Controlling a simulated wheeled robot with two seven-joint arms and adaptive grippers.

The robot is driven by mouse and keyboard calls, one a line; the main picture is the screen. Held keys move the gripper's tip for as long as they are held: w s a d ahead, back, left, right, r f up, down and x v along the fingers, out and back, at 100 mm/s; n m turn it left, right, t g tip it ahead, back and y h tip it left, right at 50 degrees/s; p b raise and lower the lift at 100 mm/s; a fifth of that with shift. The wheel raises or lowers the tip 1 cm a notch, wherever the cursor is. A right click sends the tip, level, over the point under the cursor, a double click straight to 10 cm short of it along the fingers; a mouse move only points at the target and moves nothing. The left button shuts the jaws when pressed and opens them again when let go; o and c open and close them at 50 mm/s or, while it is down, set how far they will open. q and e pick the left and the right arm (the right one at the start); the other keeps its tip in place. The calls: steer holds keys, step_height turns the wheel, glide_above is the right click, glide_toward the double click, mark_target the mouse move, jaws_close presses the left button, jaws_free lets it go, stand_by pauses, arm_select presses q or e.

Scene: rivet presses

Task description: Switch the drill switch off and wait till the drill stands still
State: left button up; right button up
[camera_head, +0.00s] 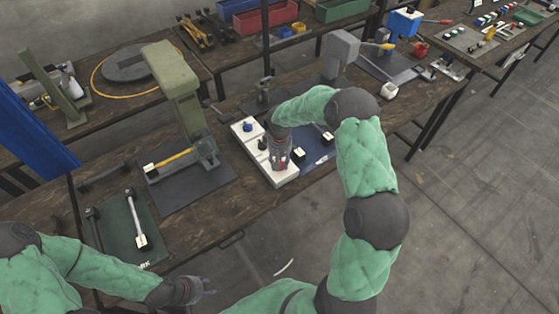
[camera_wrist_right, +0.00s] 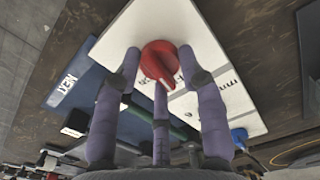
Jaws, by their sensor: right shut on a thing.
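A white switch panel (camera_head: 241,133) lies on the workbench, with a blue knob (camera_head: 248,127) at its far end. A red rotary knob (camera_wrist_right: 160,62) sits on the panel in the right wrist view, the pointed part of it turned to the lower right of that picture. The panel's lettering is partly covered by the fingers. My left gripper (camera_head: 204,287) is empty in front of the bench, with its fingers apart. I cannot tell for certain which machine is the drill, nor whether it turns.
A green press (camera_head: 172,80) stands left of the panel on a dark mat (camera_head: 205,182). A blue mat (camera_head: 320,166) lies right of the panel, partly behind my right arm. A green mat (camera_head: 112,228) with a long-handled tool (camera_head: 138,220) lies at the left. The floor at right is clear.

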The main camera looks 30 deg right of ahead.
mark_target(280, 162)
steer(key=shift+n, duration=0.9)
steer(key=o, duration=1.2)
steer(key=shift+c, duration=0.2)
step_height(280, 162, up, 12)
